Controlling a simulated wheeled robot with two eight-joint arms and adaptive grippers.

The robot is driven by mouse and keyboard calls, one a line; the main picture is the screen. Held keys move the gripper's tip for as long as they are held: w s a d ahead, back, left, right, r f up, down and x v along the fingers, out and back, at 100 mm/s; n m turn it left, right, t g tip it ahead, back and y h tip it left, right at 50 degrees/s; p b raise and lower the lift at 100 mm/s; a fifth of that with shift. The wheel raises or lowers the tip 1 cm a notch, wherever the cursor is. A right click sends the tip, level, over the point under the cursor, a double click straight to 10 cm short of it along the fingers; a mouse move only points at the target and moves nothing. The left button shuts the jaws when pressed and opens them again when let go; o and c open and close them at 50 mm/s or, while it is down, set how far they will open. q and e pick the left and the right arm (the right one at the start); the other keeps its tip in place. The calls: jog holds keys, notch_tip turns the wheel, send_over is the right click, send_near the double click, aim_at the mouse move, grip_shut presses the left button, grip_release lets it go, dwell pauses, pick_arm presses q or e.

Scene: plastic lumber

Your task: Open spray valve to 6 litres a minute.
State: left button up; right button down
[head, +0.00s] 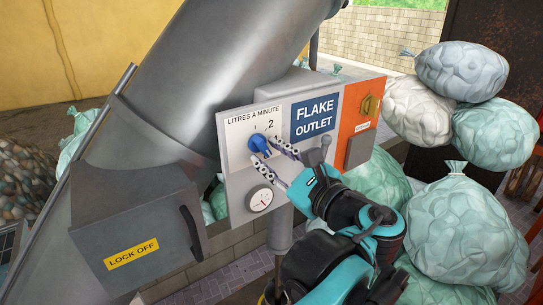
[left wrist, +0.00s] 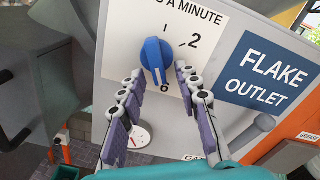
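The blue spray valve knob (head: 260,142) is on the white "LITRES A MINUTE" dial plate (head: 236,158). I cannot tell which end is the pointer. My left gripper (head: 275,161) is open in front of the plate. In the left wrist view its fingertips (left wrist: 158,75) are on either side of the knob's lower part, with gaps visible; contact cannot be confirmed. My right gripper is not in view.
A round gauge (head: 260,198) is below the knob. A blue "FLAKE OUTLET" sign (head: 315,116) and an orange panel (head: 362,118) are to the right. A grey "LOCK OFF" box (head: 140,235) with a handle stands left. Stuffed bags (head: 465,225) crowd the right.

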pick_arm(q)
jog(key=v, duration=1.2)
jog(key=w+a+f+n+g+h+b, duration=0.15)
jog(key=a+f+b, duration=0.4)
jog(key=f, duration=0.55)
jog(key=a+f+n+g+h+b, duration=0.1)
jog(key=a+f+n+g+b, duration=0.35)
jog(key=f, duration=0.75)
jog(key=a+f+n+g+h+b, duration=0.1)
jog(key=a+f+b, duration=0.4)
jog(key=a+f, duration=0.45)
jog(key=s+a+f+n+h+b, duration=0.1)
jog(key=f+n+b, duration=0.4)
jog(key=f, duration=0.6)
jog(key=s+a+f+n+h+b, duration=0.1)
jog(key=s+f+n+h+b, duration=0.2)
jog(key=f, duration=0.8)
jog(key=s+a+f+n+h+b, duration=0.1)
jog(key=s+f+n+h+b, duration=0.1)
jog(key=f+n+b, duration=0.5)
notch_tip(320, 180, down, 4)
jog(key=shift+r+h+b, duration=0.1)
jog(key=shift+h+b, duration=0.6)
jog(key=shift+h, duration=0.05)
